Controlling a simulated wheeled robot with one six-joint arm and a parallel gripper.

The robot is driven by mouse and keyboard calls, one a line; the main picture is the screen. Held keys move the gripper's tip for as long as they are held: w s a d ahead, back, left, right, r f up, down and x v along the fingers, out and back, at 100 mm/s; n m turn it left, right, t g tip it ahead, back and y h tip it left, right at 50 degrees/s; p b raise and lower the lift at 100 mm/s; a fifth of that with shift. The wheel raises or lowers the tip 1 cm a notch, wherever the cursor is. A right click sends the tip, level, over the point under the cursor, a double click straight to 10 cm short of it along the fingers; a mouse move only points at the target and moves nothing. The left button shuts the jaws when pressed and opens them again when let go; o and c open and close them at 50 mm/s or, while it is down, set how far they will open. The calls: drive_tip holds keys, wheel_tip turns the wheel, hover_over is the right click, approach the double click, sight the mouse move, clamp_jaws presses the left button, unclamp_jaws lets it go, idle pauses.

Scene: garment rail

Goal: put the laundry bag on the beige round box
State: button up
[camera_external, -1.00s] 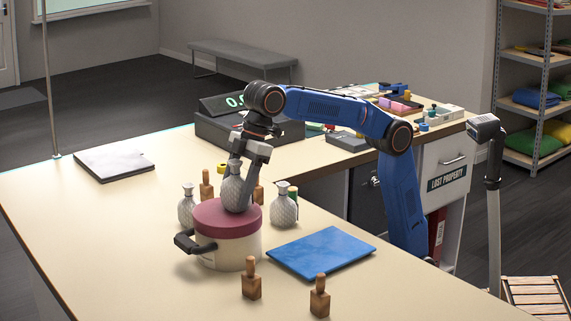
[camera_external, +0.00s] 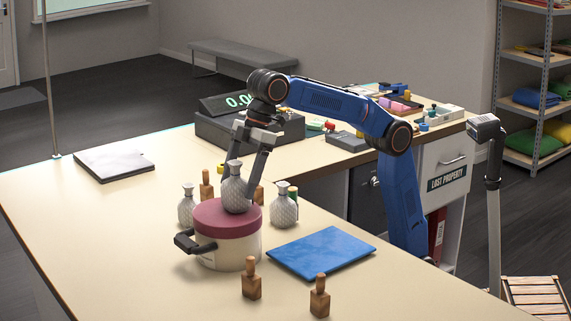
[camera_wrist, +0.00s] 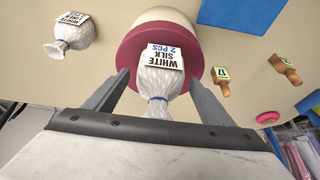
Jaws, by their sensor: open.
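A grey-white laundry bag (camera_external: 235,193) with a tied neck stands upright on the maroon lid of the beige round box (camera_external: 228,248). In the wrist view its tag reads "WHITE SILK 2 PCS" (camera_wrist: 165,57), and the box's lid (camera_wrist: 128,50) is under it. My gripper (camera_external: 244,168) is open above the lid, with its fingers apart on either side of the bag's upper part. The wrist view shows the two fingers (camera_wrist: 155,88) with gaps between them and the bag.
Two similar bags stand on the counter, left (camera_external: 187,208) and right (camera_external: 284,208) of the box. Wooden stamps (camera_external: 251,281) stand in front and behind. A blue folder (camera_external: 321,251) lies right of the box. The box's black handle (camera_external: 192,243) sticks out left.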

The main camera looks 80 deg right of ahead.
drive_tip(key=v, duration=0.9)
